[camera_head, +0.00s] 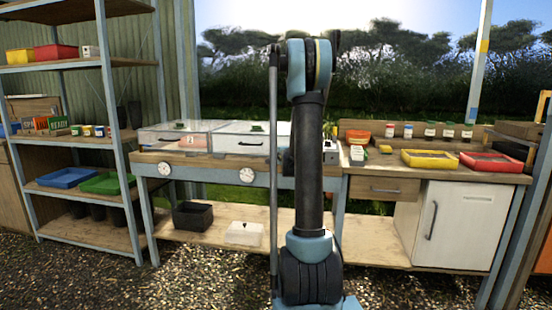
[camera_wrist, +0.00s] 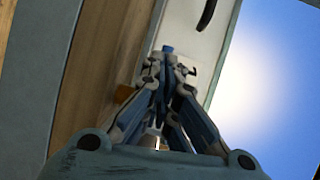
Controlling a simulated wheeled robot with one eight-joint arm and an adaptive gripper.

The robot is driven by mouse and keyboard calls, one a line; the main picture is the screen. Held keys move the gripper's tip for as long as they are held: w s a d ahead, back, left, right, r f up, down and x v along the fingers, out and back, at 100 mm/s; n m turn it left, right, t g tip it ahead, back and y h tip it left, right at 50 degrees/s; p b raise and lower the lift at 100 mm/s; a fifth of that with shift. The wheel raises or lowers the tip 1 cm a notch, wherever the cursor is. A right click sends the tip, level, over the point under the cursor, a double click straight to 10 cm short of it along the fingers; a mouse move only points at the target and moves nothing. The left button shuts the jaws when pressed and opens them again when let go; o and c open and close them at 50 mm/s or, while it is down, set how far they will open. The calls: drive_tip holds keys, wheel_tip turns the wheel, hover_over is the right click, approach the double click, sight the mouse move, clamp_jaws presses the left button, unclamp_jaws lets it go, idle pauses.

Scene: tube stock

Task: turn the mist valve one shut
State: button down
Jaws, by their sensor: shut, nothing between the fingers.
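I cannot clearly make out mist valve one in either view. Two round white dials, a left one (camera_head: 165,169) and a right one (camera_head: 246,175), sit on the front rail of the blue-framed bench (camera_head: 205,169); no label on them is readable. My upright arm hides part of the bench in the head view, and my gripper is not discernible there. In the wrist view my gripper (camera_wrist: 166,68) is shut and empty, in front of a wooden surface (camera_wrist: 105,70) and a pale panel (camera_wrist: 183,25). Whether it touches anything cannot be told.
Two clear-lidded boxes, a left one (camera_head: 172,137) and a right one (camera_head: 250,139), stand on the bench. A black crate (camera_head: 193,217) is on its lower shelf. A white cabinet (camera_head: 466,224) is at right, and a shelf rack (camera_head: 110,120) at left. Gravel in front is open.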

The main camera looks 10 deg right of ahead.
drive_tip(key=shift+w+a, duration=0.2)
drive_tip(key=shift+w, duration=0.15)
drive_tip(key=shift+w+r, duration=0.15)
drive_tip(key=shift+w, duration=0.15)
idle(0.3)
drive_tip(key=shift+s+a, duration=0.1)
drive_tip(key=s+a+n+g+y, duration=0.1)
drive_tip(key=s+a+n+g, duration=0.3)
drive_tip(key=s, duration=0.7)
drive_tip(key=s+a+n+t+y, duration=0.1)
drive_tip(key=s+a, duration=0.5)
drive_tip(key=s, duration=0.6)
drive_tip(key=s+d+f+n+g+h, duration=0.1)
drive_tip(key=s+f+n+g, duration=0.2)
drive_tip(key=s, duration=0.9)
drive_tip(key=s+d+f+n+g+h, duration=0.1)
drive_tip(key=s+f+n+g, duration=0.3)
drive_tip(key=s, duration=0.9)
drive_tip(key=s+f+n+g+h, duration=0.1)
drive_tip(key=s+f+n+g, duration=0.2)
drive_tip(key=s, duration=0.9)
wheel_tip(320, 180, down, 4)
drive_tip(key=shift+s+d+n+g, duration=0.3)
drive_tip(key=shift+d+n, duration=0.1)
drive_tip(key=shift+n, duration=0.8)
